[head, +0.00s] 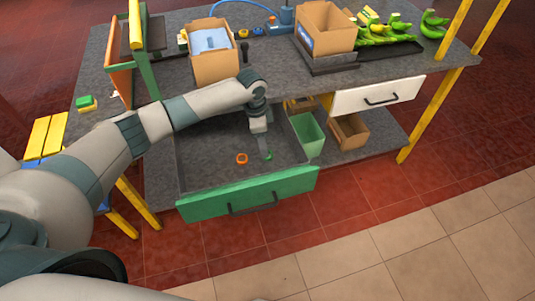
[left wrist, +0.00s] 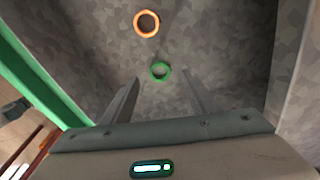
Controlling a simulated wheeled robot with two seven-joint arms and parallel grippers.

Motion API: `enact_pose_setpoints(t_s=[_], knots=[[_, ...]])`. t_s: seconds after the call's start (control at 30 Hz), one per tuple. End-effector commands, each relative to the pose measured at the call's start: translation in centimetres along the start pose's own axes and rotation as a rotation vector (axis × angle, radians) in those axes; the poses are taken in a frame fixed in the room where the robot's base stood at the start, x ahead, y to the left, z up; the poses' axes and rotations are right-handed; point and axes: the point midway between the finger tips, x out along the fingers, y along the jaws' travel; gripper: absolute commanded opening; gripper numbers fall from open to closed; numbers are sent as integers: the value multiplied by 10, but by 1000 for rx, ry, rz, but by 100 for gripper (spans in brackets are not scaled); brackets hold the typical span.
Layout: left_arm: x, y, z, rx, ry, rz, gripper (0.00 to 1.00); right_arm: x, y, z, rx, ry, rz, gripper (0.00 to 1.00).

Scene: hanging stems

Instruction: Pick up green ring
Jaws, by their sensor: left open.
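The green ring (head: 268,156) lies on the grey floor of the open drawer with the green front (head: 215,202). In the left wrist view the green ring (left wrist: 160,71) appears between and just beyond the tips of my open left gripper (left wrist: 161,82). In the head view my left gripper (head: 262,147) reaches down into the drawer, right by the green ring, and partly hides it. It holds nothing. The gap between the fingers and the ring's height cannot be judged exactly. My right gripper is not in view.
An orange ring (head: 242,158) lies left of the green one in the drawer; it also shows in the left wrist view (left wrist: 147,23). The drawer walls surround both. A green bin (head: 308,134) stands to the right. Cardboard boxes and bananas (head: 400,25) are on the tabletop above.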

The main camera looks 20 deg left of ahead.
Motion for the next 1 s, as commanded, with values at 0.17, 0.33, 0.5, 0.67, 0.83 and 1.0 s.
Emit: enact_pose_setpoints(t_s=[0.17, 0.33, 0.5, 0.67, 0.83, 1.0], knots=[[1, 0, 0, 0, 0, 0, 54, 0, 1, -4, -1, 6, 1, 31], [1, 0, 0, -1, 0, 0, 54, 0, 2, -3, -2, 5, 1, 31], [9, 1, -2, -1, 0, 2, 54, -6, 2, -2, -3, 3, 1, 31], [26, 2, -6, -2, -1, 2, 54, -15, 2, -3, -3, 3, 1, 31], [46, 1, -6, -1, -1, 1, 54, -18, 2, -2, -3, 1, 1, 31], [53, 1, -5, -1, 0, 0, 54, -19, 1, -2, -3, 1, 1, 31]])
